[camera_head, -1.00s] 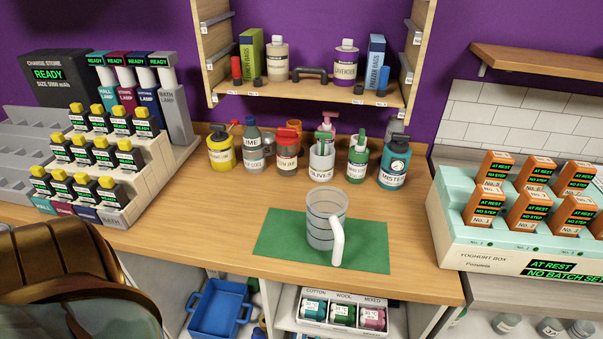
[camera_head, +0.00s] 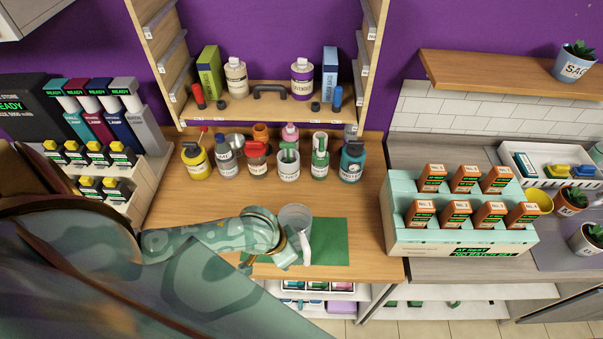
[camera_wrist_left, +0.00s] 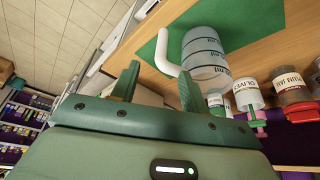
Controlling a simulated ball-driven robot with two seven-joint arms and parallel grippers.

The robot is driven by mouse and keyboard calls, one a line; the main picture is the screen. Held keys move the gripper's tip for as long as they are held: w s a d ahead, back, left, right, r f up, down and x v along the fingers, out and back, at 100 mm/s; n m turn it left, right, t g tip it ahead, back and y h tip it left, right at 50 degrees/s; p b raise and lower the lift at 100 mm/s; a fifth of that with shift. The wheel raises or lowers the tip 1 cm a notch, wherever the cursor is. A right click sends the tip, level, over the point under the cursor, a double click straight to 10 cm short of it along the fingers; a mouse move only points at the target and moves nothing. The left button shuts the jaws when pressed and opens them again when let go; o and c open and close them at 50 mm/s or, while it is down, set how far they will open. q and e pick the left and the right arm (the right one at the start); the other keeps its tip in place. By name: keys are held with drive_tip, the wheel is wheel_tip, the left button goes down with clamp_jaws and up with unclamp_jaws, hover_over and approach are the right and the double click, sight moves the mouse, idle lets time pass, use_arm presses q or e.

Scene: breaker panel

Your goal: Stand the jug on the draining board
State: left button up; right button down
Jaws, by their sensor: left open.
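The jug (camera_head: 295,216) is a clear measuring jug with a white handle. It stands upright on a green mat (camera_head: 330,240) on the wooden counter. In the left wrist view the jug (camera_wrist_left: 208,58) shows its marked side, and its handle (camera_wrist_left: 163,50) points towards my fingers. My left gripper (camera_head: 292,254) is at the jug's near left side and covers part of it in the head view. In the left wrist view my left gripper (camera_wrist_left: 158,84) is open, with the handle just beyond the fingertips and nothing held. I see no draining board I can identify. My right gripper is not in view.
Several bottles (camera_head: 320,158) stand behind the jug, below a shelf unit. A lamp rack (camera_head: 150,170) is at left. A white tray (camera_head: 540,165) and potted plants are at far right.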

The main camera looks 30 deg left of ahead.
sight(305, 258)
use_arm(q)
drive_tip(key=b+x, duration=0.1)
drive_tip(key=x, duration=0.5)
drive_tip(key=b+x, duration=0.1)
drive_tip(key=x, duration=0.5)
drive_tip(key=shift+s+a+f, duration=0.1)
drive_tip(key=shift+a, duration=0.1)
drive_tip(key=shift+w+f, duration=0.2)
drive_tip(key=shift+f, duration=0.05)
drive_tip(key=shift+s+r, duration=0.1)
drive_tip(key=c, duration=0.8)
clamp_jaws()
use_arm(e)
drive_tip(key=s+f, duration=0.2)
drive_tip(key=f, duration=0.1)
